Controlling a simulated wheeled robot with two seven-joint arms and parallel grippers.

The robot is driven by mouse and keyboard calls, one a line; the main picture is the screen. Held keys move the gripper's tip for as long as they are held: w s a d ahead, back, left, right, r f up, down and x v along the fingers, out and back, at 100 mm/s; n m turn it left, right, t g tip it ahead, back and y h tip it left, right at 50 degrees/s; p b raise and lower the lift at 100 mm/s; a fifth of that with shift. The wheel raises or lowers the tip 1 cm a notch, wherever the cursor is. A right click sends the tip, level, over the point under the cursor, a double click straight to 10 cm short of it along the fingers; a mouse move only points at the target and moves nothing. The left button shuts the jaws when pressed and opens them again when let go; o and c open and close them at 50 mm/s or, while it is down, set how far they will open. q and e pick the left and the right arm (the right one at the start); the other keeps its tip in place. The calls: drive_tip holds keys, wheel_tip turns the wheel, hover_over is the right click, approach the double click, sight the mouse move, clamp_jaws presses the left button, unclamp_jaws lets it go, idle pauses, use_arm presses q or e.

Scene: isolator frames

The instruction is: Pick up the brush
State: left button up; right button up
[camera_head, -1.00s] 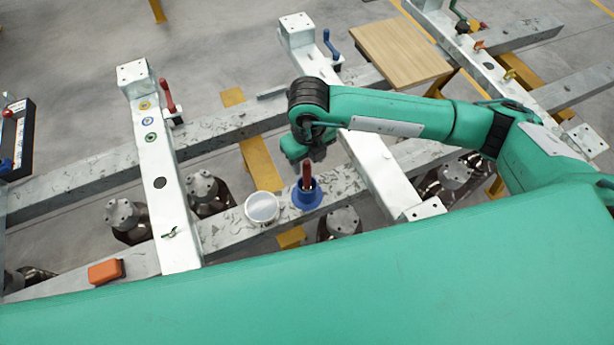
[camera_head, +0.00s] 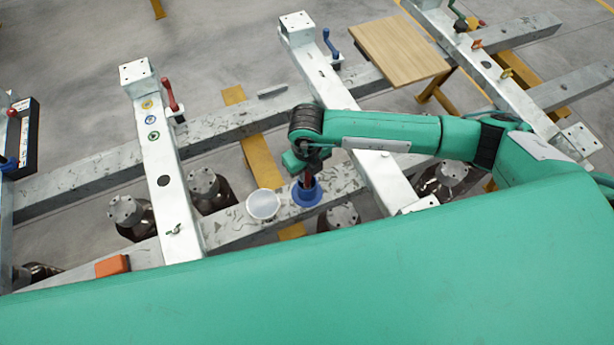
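The brush stands upright in a blue holder (camera_head: 307,195) on the grey beam. Only part of its red-brown handle (camera_head: 309,181) shows, below my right gripper. My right gripper (camera_head: 309,172) points down right over the handle, with its fingers at or around the handle's top. The wrist and fingers are dark and small here, so I cannot tell whether they are open or shut on it. My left gripper is not in view.
A white cup (camera_head: 263,204) stands close to the left of the blue holder. An orange block (camera_head: 112,266) lies at the lower left. White crossbeams (camera_head: 165,170) rise on both sides. A wooden board (camera_head: 399,50) is at the back right.

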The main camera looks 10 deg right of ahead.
clamp_jaws()
drive_tip(key=shift+r, duration=0.1)
wheel_tip(320, 180, up, 20)
drive_tip(key=b, duration=0.4)
idle(2.2)
